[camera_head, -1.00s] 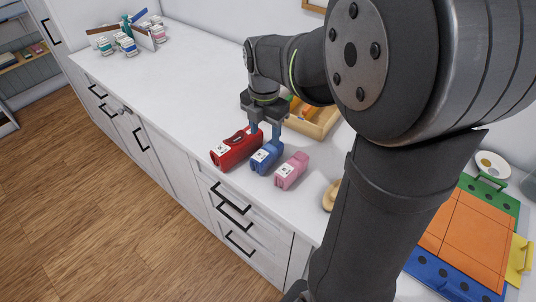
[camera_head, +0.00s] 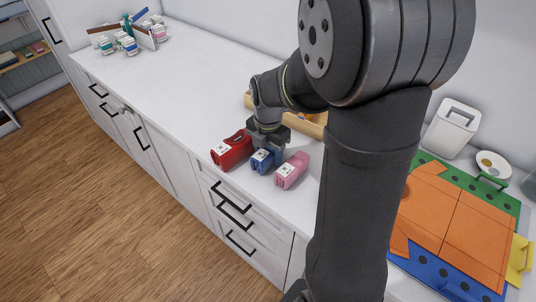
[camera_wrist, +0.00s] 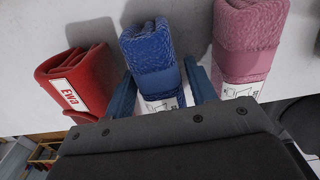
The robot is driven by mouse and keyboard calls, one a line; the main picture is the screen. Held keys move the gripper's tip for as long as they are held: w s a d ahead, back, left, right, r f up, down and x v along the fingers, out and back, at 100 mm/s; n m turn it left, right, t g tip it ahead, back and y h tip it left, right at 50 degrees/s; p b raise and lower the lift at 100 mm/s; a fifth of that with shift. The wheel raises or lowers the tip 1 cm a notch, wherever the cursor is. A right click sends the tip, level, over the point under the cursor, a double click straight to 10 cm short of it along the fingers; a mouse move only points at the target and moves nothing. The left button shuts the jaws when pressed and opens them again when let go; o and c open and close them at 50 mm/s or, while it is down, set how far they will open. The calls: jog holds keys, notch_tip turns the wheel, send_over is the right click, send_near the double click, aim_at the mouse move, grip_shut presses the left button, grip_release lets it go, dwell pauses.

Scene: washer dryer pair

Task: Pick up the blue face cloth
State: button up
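The blue face cloth (camera_head: 263,160) is a rolled blue terry bundle with a white label, lying on the white counter between a red bundle and a pink one. It also shows in the wrist view (camera_wrist: 153,50). My gripper (camera_head: 267,147) is low over it, pointing down. In the wrist view my blue fingers (camera_wrist: 161,84) stand one on each side of the cloth. They look open around it, and I cannot tell whether either touches it. The cloth's near end is partly hidden by my gripper body.
A red bundle (camera_head: 231,150) labelled "Ewa" lies close on the left, and a pink roll (camera_head: 292,170) close on the right. A wooden tray (camera_head: 313,129) is behind. Orange, green and blue pieces lie at the right.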

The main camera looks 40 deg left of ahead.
jog(key=c, duration=0.7)
jog(key=shift+o, duration=0.2)
